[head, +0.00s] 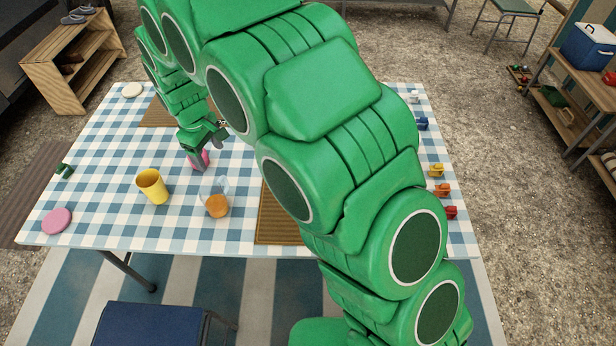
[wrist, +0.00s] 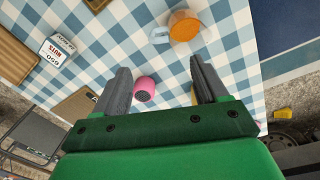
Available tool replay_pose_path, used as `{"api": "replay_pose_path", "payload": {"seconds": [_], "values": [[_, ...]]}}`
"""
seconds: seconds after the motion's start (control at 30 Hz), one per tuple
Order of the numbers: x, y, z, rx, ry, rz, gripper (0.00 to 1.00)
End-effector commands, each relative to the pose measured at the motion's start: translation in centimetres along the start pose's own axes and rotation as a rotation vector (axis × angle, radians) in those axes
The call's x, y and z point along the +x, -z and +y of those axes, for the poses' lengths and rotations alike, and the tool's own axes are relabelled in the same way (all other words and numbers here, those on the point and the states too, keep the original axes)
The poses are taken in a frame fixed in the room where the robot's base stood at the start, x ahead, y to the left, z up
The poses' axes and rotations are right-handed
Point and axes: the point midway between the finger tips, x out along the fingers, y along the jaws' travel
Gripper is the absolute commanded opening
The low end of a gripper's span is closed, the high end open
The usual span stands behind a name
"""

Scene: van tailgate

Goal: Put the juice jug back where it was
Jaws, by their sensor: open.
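The juice jug (head: 217,206) is clear with orange juice in its lower part, and stands upright on the checked table (head: 105,200) near the front edge. It also shows at the top of the wrist view (wrist: 185,26), with its handle to the left. My gripper (head: 208,143) is open and empty, above the table and farther back than the jug. In the wrist view my gripper's fingers (wrist: 160,66) are spread, and the jug lies beyond their tips, apart from them. My arm hides the middle and right of the table in the head view.
A yellow cup (head: 152,187) stands left of the jug. A pink cylinder (wrist: 145,88) shows close by the left finger. A brown mat (head: 277,222) lies right of the jug. A carton (wrist: 57,50) stands at left. Small coloured objects (head: 442,190) line the right edge.

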Motion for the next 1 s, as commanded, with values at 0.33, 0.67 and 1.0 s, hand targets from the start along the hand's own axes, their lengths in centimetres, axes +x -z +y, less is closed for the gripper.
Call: {"api": "replay_pose_path", "payload": {"seconds": [0.33,0.67,1.0], "values": [[-1.7,-2.9,1.3,0.061,0.004,-0.009,0.72],[-6.9,-12.8,3.9,0.269,0.022,-0.039,0.72],[-11.2,-23.1,3.9,0.482,0.043,-0.069,0.72]]}}
